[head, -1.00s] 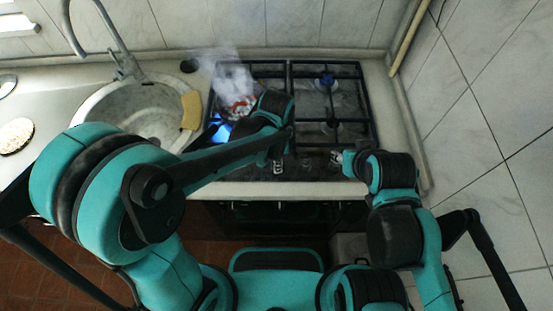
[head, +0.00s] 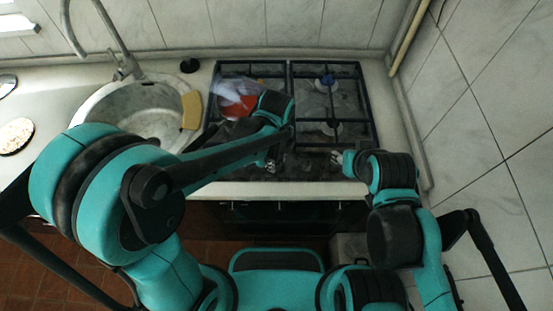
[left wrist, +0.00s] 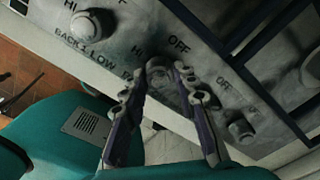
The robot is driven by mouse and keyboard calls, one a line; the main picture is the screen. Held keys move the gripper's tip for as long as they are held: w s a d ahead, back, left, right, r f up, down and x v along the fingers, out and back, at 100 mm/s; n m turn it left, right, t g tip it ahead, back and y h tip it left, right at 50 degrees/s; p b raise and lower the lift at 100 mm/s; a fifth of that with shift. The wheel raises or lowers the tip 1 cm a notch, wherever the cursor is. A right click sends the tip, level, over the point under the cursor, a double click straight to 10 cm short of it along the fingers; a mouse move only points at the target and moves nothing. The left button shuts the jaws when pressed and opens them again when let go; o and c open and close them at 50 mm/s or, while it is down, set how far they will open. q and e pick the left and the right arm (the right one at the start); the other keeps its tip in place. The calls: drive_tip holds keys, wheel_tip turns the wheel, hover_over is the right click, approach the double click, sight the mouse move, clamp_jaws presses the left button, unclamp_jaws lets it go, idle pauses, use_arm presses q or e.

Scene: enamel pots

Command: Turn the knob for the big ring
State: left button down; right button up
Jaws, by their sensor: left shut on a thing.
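My left gripper (head: 274,163) is at the front control strip of the gas stove. In the left wrist view its fingers (left wrist: 176,88) are closed around a grey knob (left wrist: 173,92), which they partly hide. The lettering OFF and HI stands on the panel beside it. The left burner beneath the red and white pot (head: 238,104) shows no flame. My left arm partly covers that burner and the pot. My right gripper (head: 340,159) is at the front right of the stove, apart from the left one; its finger opening is too small to judge.
Other knobs show on the panel, one at the upper left (left wrist: 93,25) and one at the lower right (left wrist: 242,130). Black grates (head: 328,90) cover the stove. A sink (head: 135,108) with a yellow sponge (head: 191,110) lies to the left. A tiled wall (head: 490,90) bounds the right.

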use_arm(q)
drive_tip(key=shift+m, duration=0.6)
drive_tip(key=c, duration=1.2)
unclamp_jaws()
drive_tip(key=shift+o, duration=0.2)
wheel_tip(320, 180, up, 12)
drive_tip(key=shift+s, duration=0.1)
